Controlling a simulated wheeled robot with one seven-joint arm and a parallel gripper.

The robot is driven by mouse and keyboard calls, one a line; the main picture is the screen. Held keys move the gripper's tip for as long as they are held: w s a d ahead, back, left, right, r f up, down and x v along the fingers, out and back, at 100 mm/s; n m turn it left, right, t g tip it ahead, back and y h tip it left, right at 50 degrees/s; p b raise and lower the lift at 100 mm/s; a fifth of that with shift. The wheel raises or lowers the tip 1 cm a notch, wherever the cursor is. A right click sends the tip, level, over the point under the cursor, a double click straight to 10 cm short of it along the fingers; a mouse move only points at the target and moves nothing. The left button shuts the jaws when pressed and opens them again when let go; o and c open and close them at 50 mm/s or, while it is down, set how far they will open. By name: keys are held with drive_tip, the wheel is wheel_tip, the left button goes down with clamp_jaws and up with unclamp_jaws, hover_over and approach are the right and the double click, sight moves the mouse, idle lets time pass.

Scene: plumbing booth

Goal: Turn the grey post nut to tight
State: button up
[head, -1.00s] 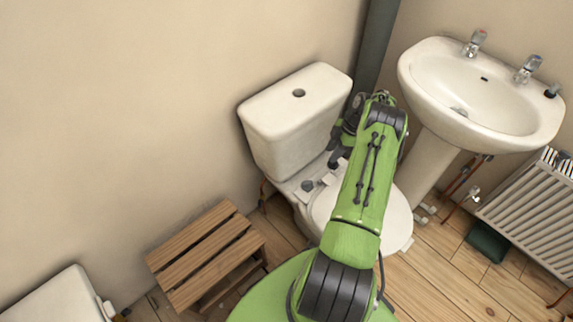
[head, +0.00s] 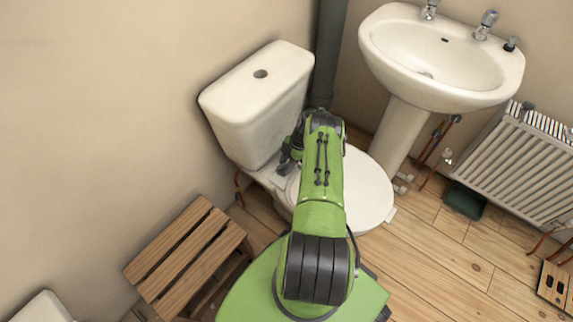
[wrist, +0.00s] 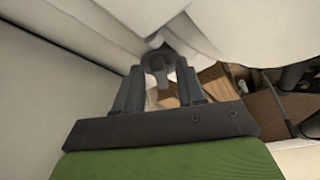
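In the wrist view a dark grey rounded piece (wrist: 157,62), which looks like the grey post nut, is between the tips of my gripper's fingers. A narrower part hangs from its middle. My gripper (wrist: 160,72) has its fingers apart, one on each side of this piece; I cannot tell whether they press on it. In the head view my gripper (head: 287,163) is low behind the toilet seat, close to the cistern's (head: 262,95) foot. The nut is hidden there by my gripper and arm. Whether it is tight does not show.
The white toilet seat (head: 362,188) lies right of my gripper. A basin (head: 440,60) on a pedestal and a radiator (head: 515,165) stand further right. A slatted wooden stool (head: 185,255) is at the lower left. Bare floor (head: 440,255) is at the lower right.

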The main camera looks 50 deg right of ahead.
drive_tip(key=shift+c, duration=0.3)
clamp_jaws()
drive_tip(key=shift+a+m, duration=0.1)
drive_tip(key=shift+m, duration=0.2)
drive_tip(key=m+p, duration=0.1)
drive_tip(key=m+t, duration=0.1)
drive_tip(key=m, duration=0.1)
drive_tip(key=shift+s+a+h+p, duration=0.2)
drive_tip(key=shift+s+h+p, duration=0.1)
drive_tip(key=shift+h+p, duration=0.1)
drive_tip(key=m, duration=0.1)
drive_tip(key=m+h, duration=0.1)
drive_tip(key=m, duration=0.1)
drive_tip(key=m+t+p, duration=0.1)
drive_tip(key=m, duration=0.1)
drive_tip(key=shift+s+a, duration=0.15)
drive_tip(key=shift+a, duration=0.15)
drive_tip(key=m+h, duration=0.1)
drive_tip(key=m, duration=0.1)
drive_tip(key=m+h, duration=0.1)
drive_tip(key=m, duration=0.1)
drive_tip(key=shift+a+t, duration=0.3)
drive_tip(key=shift+a, duration=0.1)
drive_tip(key=shift+a+m+h, duration=0.15)
drive_tip(key=shift+m+h, duration=0.35)
drive_tip(key=shift+m, duration=0.85)
drive_tip(key=shift+a+m+h, duration=0.15)
drive_tip(key=shift+m+h, duration=0.35)
drive_tip(key=shift+m, duration=0.85)
